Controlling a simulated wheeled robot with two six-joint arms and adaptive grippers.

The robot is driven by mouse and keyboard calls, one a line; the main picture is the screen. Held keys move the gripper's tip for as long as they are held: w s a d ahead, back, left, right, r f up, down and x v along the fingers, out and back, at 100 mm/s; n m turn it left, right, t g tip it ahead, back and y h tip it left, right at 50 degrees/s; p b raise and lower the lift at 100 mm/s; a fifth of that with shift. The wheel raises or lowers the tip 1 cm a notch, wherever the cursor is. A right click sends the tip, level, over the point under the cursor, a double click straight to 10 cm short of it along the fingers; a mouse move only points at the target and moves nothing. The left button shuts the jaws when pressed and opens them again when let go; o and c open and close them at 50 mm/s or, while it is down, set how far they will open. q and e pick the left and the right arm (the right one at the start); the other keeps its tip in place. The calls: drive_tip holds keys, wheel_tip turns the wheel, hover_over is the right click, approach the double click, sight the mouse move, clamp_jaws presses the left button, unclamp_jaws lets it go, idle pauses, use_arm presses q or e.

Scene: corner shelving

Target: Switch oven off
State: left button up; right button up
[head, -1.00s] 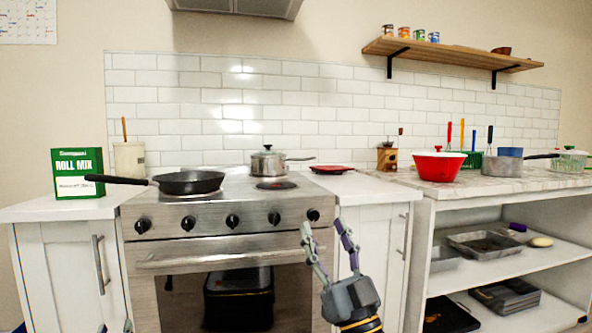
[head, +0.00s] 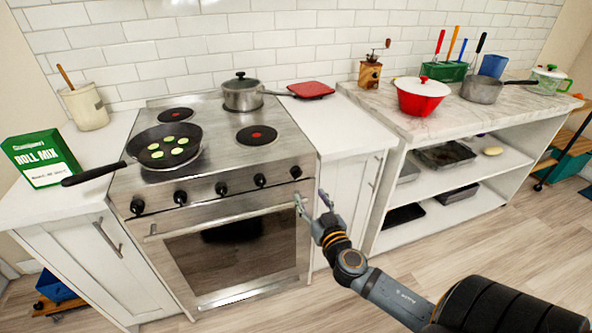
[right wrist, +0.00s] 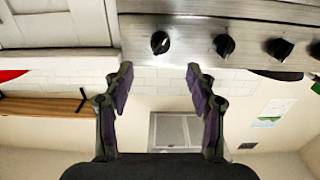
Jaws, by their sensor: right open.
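The steel oven (head: 240,226) stands under the stovetop, with its door shut. A row of several black knobs runs along its front panel. The rightmost knob (head: 296,172) is just above my right gripper (head: 311,196) in the head view. In the right wrist view, which looks upside down, this knob (right wrist: 160,42) lies ahead of and between the fingertips. My right gripper (right wrist: 160,72) is open and empty, and its fingers look apart from the knob. A neighbouring knob (right wrist: 225,45) is right of it there. The knob's exact setting is hard to read. My left gripper is out of view.
On the stovetop are a black pan (head: 163,148) with green slices and a lidded steel pot (head: 242,95). The oven door handle (head: 230,212) runs below the knobs. A white cabinet (head: 346,195) stands right of the oven. Wooden floor in front is clear.

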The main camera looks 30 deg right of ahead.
sight(298, 177)
drive_tip(key=p+x, duration=0.2)
drive_tip(key=x, duration=0.7)
drive_tip(key=shift+w+r, duration=0.15)
drive_tip(key=shift+w, duration=0.05)
drive_tip(key=shift+w+d+p, duration=0.1)
drive_tip(key=shift+w+p, duration=0.2)
drive_tip(key=shift+w, duration=0.1)
drive_tip(key=shift+c, duration=0.4)
drive_tip(key=c, duration=1.1)
drive_tip(key=shift+o, duration=0.2)
